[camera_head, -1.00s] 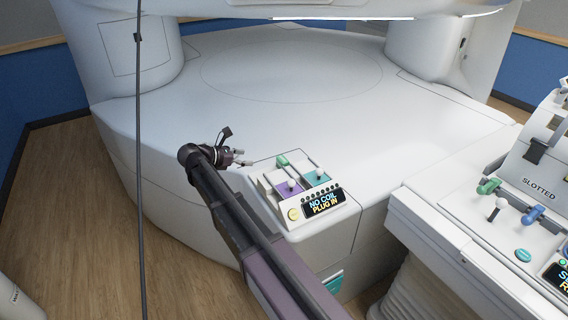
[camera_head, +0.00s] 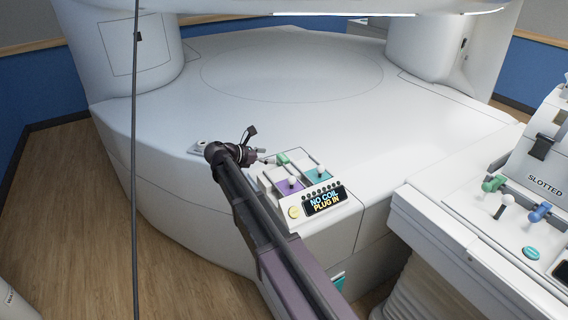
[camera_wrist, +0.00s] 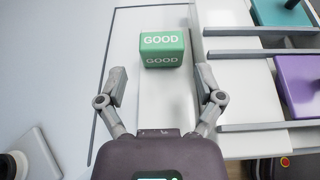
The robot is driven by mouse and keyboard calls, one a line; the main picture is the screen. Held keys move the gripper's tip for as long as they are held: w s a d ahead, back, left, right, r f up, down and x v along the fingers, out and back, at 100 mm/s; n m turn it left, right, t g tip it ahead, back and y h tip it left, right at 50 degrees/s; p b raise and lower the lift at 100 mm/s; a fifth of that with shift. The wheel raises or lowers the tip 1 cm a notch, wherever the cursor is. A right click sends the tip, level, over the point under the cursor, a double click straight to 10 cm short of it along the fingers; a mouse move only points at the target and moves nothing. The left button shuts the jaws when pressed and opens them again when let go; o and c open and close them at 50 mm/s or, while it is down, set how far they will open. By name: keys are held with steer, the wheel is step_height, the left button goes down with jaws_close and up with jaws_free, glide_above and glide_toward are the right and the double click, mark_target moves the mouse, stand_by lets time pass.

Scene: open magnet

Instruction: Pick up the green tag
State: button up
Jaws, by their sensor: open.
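The green tag (camera_wrist: 162,48) is a small green block with "GOOD" in white on its top and front faces. In the wrist view it sits on a white surface, ahead of and between the two fingers of my gripper (camera_wrist: 161,88). The fingers are spread apart with nothing between them, and the tag lies just beyond their tips. In the head view the tag (camera_head: 283,159) shows small and green beside the panel. My gripper (camera_head: 265,157) is just left of it there, partly hidden by my arm.
A panel (camera_head: 294,213) with purple and teal slots, knobs and a "NO COIL PLUG IN" display stands right of the tag. Grey rails (camera_wrist: 262,53) edge the slots close to the right finger. A white bench (camera_head: 450,215) with levers is farther right.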

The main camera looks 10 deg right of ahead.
mark_target(279, 158)
steer(key=shift+f+b+x, duration=0.2)
steer(key=shift+b+x, duration=0.4)
steer(key=shift+x, duration=0.35)
steer(key=shift+f+b+x, duration=0.2)
steer(key=shift+b+x, duration=0.35)
steer(key=shift+x, duration=0.45)
steer(key=shift+w+d+f, duration=0.1)
steer(key=shift+d+f, duration=0.05)
steer(key=shift+d, duration=0.35)
steer(key=c, duration=0.8)
steer(key=shift+r, duration=0.2)
step_height(279, 158, up, 10)
steer(key=p, duration=0.9)
steer(key=shift+p, duration=0.4)
steer(key=shift+f, duration=0.15)
